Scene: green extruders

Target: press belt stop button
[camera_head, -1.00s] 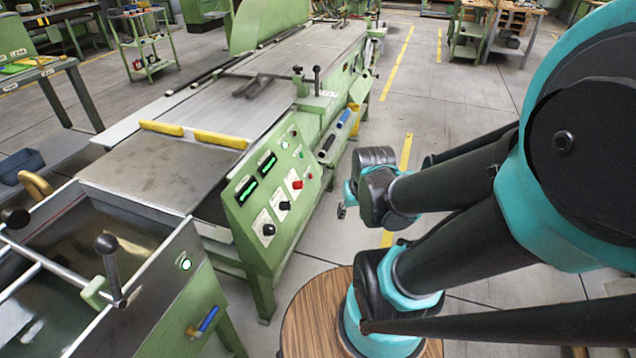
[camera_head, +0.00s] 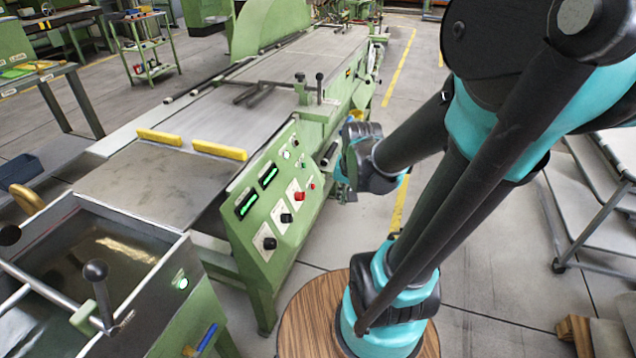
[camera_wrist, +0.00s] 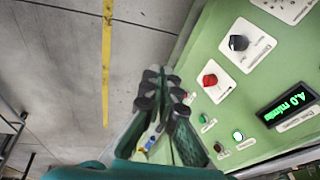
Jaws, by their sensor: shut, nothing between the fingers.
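The green control panel (camera_head: 262,203) is on the machine's near right side. It carries a red knob (camera_head: 300,196), also in the wrist view (camera_wrist: 210,79), and dark knobs. The wrist view also shows a lit white-green button (camera_wrist: 238,135), a small dark red button (camera_wrist: 218,147) and a small green button (camera_wrist: 203,118). The labels are too small to read, so I cannot tell which is belt stop. My gripper (camera_head: 345,178) is just right of the panel, apart from the knobs. In the wrist view my gripper (camera_wrist: 165,88) is shut and empty, beside the panel's edge over the floor.
Green displays (camera_head: 247,203) sit on the panel. The belt table (camera_head: 150,185) with yellow bars (camera_head: 219,150) lies behind it. A steel tank (camera_head: 120,250) is at lower left. A round wooden-topped stand (camera_head: 310,310) is below my arm.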

